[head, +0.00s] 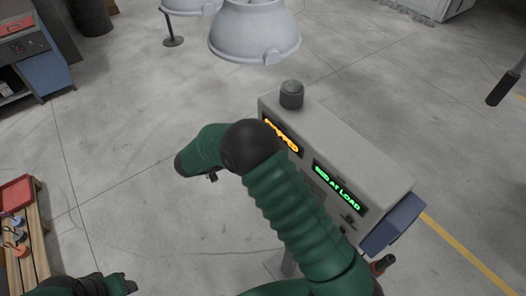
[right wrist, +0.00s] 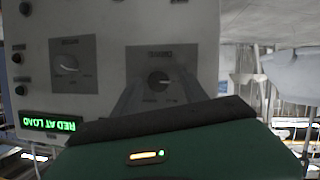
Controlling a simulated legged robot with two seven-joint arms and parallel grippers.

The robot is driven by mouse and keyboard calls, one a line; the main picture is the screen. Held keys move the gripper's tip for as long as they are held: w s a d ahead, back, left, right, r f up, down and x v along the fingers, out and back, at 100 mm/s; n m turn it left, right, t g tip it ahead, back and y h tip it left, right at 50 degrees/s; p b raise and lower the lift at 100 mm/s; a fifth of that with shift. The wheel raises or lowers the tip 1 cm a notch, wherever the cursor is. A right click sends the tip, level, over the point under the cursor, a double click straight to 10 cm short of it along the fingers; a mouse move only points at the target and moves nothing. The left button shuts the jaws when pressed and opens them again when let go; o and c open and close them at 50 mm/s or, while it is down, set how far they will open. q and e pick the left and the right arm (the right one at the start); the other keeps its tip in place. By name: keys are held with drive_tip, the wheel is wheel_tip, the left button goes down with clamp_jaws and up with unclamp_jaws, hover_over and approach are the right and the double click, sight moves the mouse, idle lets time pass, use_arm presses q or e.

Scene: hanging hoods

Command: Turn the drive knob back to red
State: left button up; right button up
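White hanging hoods (head: 255,32) are at the top. A dark cylinder (head: 291,94) stands on the box and a blue part (head: 393,224) is on its right end. A wooden rack with a red tray (head: 16,194) is at left. Floor between is clear.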

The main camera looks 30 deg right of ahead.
drive_tip(key=b+v, duration=0.6)
drive_tip(key=v, duration=1)
drive_tip(key=shift+a+b, duration=0.4)
drive_tip(key=shift+d+r, duration=0.1)
